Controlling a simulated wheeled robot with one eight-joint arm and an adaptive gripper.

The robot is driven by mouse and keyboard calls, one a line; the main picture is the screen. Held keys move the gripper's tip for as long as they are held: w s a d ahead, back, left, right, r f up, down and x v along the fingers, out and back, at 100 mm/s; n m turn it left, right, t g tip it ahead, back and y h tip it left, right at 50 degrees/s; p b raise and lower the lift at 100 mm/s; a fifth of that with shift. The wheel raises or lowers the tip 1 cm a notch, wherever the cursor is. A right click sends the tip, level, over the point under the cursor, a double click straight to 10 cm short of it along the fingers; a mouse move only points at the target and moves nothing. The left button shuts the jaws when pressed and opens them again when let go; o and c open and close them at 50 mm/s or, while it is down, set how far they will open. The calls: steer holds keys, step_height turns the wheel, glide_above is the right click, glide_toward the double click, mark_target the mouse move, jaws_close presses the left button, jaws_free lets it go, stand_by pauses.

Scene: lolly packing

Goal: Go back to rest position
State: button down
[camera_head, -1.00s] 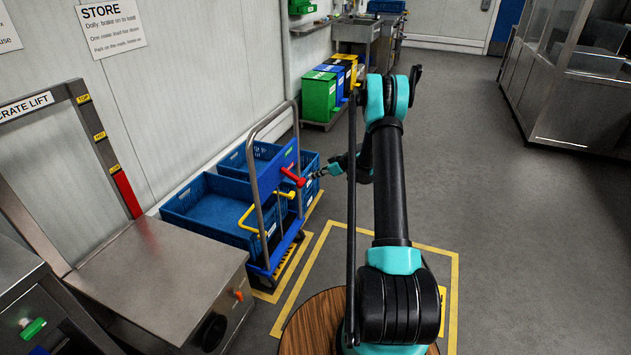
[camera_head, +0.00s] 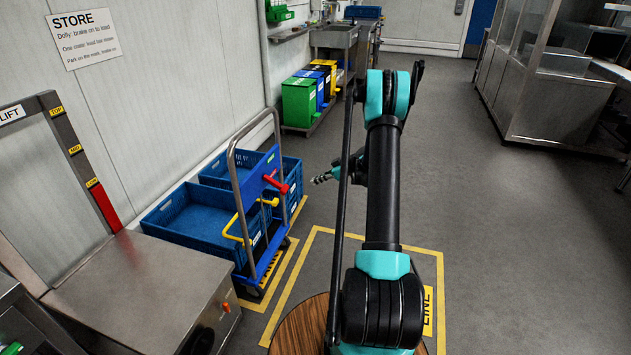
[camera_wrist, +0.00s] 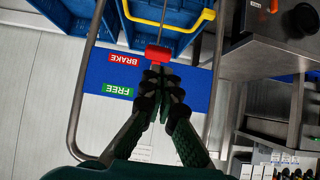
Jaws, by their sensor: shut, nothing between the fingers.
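My gripper (camera_head: 325,178) is shut and empty, out to the right of the dolly in the head view, with clear floor around it. In the wrist view my gripper (camera_wrist: 160,82) shows its fingertips together, just below the red lever knob (camera_wrist: 157,53) in the picture. In the head view the red lever (camera_head: 277,183) stands out from the dolly's blue panel (camera_head: 258,180), and a gap shows between it and my gripper. The wrist view shows BRAKE (camera_wrist: 125,60) and FREE (camera_wrist: 116,90) labels on the panel. My arm partly hides the gripper's wrist.
Blue crates (camera_head: 190,222) sit on the dolly, with a yellow handle (camera_head: 240,222) in front. A steel crate lift (camera_head: 140,290) stands at the lower left. Coloured bins (camera_head: 299,100) stand behind. Steel cabinets (camera_head: 550,90) stand at the right. Open floor (camera_head: 500,230) lies between.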

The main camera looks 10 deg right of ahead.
steer(key=s+a+r+m+g+h, duration=0.1)
steer(key=s+a+r+m+h, duration=0.2)
steer(key=s+r, duration=0.5)
steer(key=s+a+r+m+g+h, duration=0.1)
steer(key=s+a+r+m, duration=0.3)
steer(key=s, duration=0.7)
steer(key=s+d+m+h, duration=0.1)
steer(key=s+m+h, duration=0.3)
steer(key=s, duration=2.1)
steer(key=shift+s+d+r+m+t+h, duration=0.2)
steer(key=shift+m+t+h, duration=0.15)
steer(key=shift+h, duration=0.25)
steer(key=shift+w+a, duration=0.1)
